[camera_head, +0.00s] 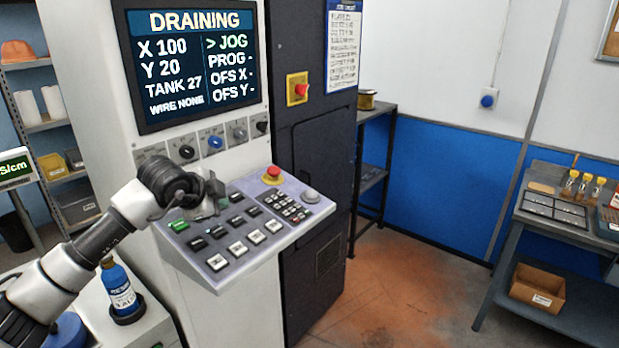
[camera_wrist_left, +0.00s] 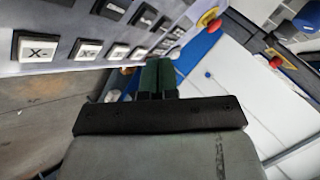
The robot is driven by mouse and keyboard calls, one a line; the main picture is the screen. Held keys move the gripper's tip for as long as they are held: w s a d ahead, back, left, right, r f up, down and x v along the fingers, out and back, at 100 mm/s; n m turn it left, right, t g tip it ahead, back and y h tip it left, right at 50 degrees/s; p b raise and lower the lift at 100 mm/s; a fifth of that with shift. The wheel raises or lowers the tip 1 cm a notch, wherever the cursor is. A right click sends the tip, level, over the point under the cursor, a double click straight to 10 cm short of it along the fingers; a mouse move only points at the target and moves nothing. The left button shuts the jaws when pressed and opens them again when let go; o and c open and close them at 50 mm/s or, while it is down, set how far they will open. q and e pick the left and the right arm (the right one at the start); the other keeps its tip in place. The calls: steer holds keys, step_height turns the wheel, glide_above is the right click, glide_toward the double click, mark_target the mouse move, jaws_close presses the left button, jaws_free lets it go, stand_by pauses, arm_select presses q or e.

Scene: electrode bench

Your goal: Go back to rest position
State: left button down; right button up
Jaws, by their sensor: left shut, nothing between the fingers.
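My left gripper (camera_head: 215,199) is over the left part of the control panel (camera_head: 190,259), near its green key (camera_head: 178,226). In the left wrist view its fingers (camera_wrist_left: 158,78) are together and hold nothing. Panel keys, one marked X- (camera_wrist_left: 38,48), lie behind and to the left of the fingers there. Whether the fingertips touch a key cannot be told. The screen (camera_head: 193,60) above the panel reads DRAINING, X 100, Y 20, TANK 27, WIRE NONE, with JOG marked. My right gripper is in neither view.
A red emergency button (camera_head: 272,174) stands at the panel's back edge. A blue bottle (camera_head: 118,288) stands below my left arm. A grey bench (camera_head: 537,235) with vials and a tray is at the right, with a cardboard box (camera_head: 537,286) beneath. The floor between is clear.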

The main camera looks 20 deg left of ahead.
arm_select(q)
steer(key=s+d+m+t+h, duration=0.2)
steer(key=s+d+t+h, duration=0.15)
steer(key=d+h, duration=0.55)
steer(key=s+d+m+t+h, duration=0.2)
steer(key=s+d+h, duration=0.25)
steer(key=d, duration=0.75)
steer(key=s+a+f+n+y, duration=0.4)
steer(key=f+n+y, duration=0.3)
steer(key=n+y, duration=0.2)
steer(key=s+a+f+n+y, duration=0.4)
steer(key=a+f+n+y, duration=0.15)
steer(key=n+y, duration=0.35)
steer(key=s+d+f+m+g+h, duration=0.1)
steer(key=s+d+f+g+h, duration=0.1)
steer(key=s+f+g, duration=0.65)
steer(key=s+d+f+m+g+h, duration=0.25)
steer(key=s+f, duration=0.25)
steer(key=s, duration=0.7)
step_height(320, 180, down, 25)
steer(key=g, duration=0.2)
steer(key=s+a+f+g+y, duration=0.1)
steer(key=s+a+f, duration=0.1)
steer(key=s+f, duration=1.4)
steer(key=shift+a+f, duration=0.35)
steer(key=shift+f, duration=0.25)
